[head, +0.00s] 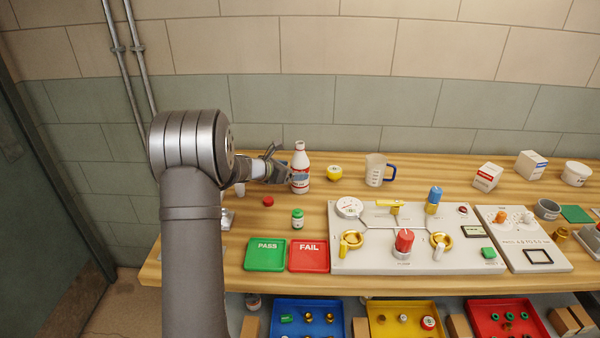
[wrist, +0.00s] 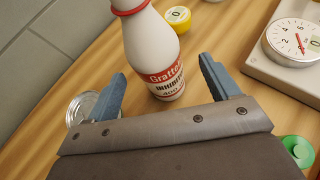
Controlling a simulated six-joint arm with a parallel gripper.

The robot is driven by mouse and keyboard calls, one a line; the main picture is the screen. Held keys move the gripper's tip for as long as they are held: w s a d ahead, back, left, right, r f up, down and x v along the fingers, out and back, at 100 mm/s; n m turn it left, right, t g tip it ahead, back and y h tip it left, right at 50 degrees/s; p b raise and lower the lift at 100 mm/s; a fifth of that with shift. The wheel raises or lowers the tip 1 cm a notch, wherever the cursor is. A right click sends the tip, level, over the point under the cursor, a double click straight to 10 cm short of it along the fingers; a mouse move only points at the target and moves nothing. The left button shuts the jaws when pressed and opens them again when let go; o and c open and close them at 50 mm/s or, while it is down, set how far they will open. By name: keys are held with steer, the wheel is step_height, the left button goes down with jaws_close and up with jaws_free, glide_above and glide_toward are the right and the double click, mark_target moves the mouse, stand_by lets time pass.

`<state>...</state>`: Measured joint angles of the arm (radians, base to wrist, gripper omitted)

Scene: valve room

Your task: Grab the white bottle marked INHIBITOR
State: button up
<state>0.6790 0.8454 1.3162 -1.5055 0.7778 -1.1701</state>
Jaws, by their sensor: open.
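The white bottle marked INHIBITOR (head: 300,172) stands upright at the back left of the wooden bench. My gripper (head: 279,166) is just left of the bottle in the head view. In the wrist view my gripper (wrist: 162,88) is open, its two blue fingers apart, with the bottle ahead and between their lines. I see no finger touching it.
A yellow-lidded tub (head: 334,173) stands right of the bottle, and a measuring jug (head: 377,170) beyond it. A metal tin (wrist: 90,106) is by the left finger.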

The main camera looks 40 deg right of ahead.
mark_target(300, 171)
steer(key=shift+f+x, duration=0.2)
steer(key=shift+x, duration=1.15)
steer(key=shift+f+x, duration=0.2)
steer(key=shift+x, duration=1.1)
steer(key=shift+w+a, duration=0.15)
steer(key=shift+a, duration=0.05)
steer(key=shift+c, duration=0.4)
steer(key=c, duration=1.1)
steer(key=shift+c, duration=0.2)
steer(key=shift+r, duration=0.15)
